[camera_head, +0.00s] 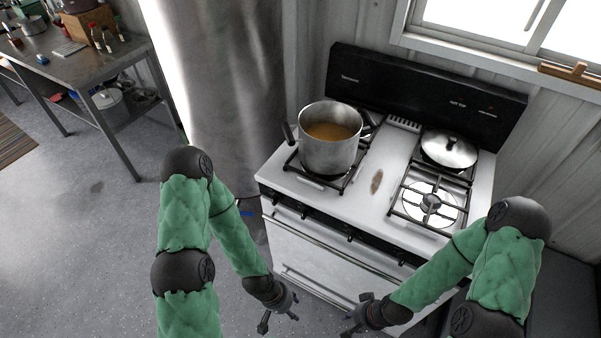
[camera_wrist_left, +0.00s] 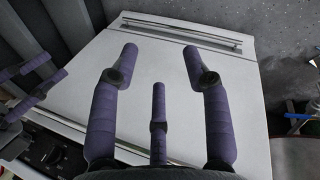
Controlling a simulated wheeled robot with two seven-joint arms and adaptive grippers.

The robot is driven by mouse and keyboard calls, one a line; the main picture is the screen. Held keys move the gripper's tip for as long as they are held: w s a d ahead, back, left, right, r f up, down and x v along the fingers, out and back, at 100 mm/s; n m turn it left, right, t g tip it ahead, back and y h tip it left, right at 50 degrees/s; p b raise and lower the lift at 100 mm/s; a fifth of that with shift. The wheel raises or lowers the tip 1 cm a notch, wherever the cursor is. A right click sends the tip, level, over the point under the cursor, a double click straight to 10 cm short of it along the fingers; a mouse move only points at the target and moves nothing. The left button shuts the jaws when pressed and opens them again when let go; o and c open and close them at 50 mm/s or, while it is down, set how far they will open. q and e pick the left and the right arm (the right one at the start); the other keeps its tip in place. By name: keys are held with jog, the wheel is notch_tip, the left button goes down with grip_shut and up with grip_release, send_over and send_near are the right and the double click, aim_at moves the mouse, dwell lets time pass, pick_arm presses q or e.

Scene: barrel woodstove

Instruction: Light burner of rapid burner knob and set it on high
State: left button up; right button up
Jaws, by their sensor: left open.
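The white stove (camera_head: 287,240) has a dark front strip with several black knobs (camera_head: 350,237); I cannot tell which is the rapid burner knob. A knob also shows at the lower left of the left wrist view (camera_wrist_left: 45,153). The front right burner (camera_head: 432,201) is bare under its grate, with no flame visible. My left gripper (camera_head: 282,312) is open and empty in front of the oven door, below the knobs; its spread fingers show in the left wrist view (camera_wrist_left: 160,75). My right gripper (camera_head: 358,312) has its fingers apart, empty, to its right.
A steel pot (camera_head: 330,155) with orange-brown liquid stands on the left grate. A lidded pan (camera_head: 449,150) sits on the back right burner. The oven door handle (camera_head: 300,235) runs below the knobs. A large metal cylinder (camera_head: 225,80) stands left of the stove.

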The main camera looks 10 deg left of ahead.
pick_arm(q)
jog(key=s+a+f+n+g+h+b, duration=0.1)
jog(key=s+n+g+h+b, duration=0.15)
jog(key=s+n+b, duration=0.4)
jog(key=w+d+r+n+h, duration=0.2)
jog(key=w+n+h, duration=0.1)
jog(key=n, duration=0.3)
jog(key=n+t+y+b, duration=0.4)
jog(key=n+t+b, duration=0.7)
jog(key=n+t, duration=0.75)
send_near(272, 202)
jog(key=shift+m+t, duration=0.5)
jog(key=shift+m, duration=0.1)
jog(key=x, duration=0.7)
jog(key=shift+w+f, duration=0.1)
jog(key=shift+f, duration=0.3)
jog(key=shift+x, duration=0.75)
jog(key=shift+r, duration=0.1)
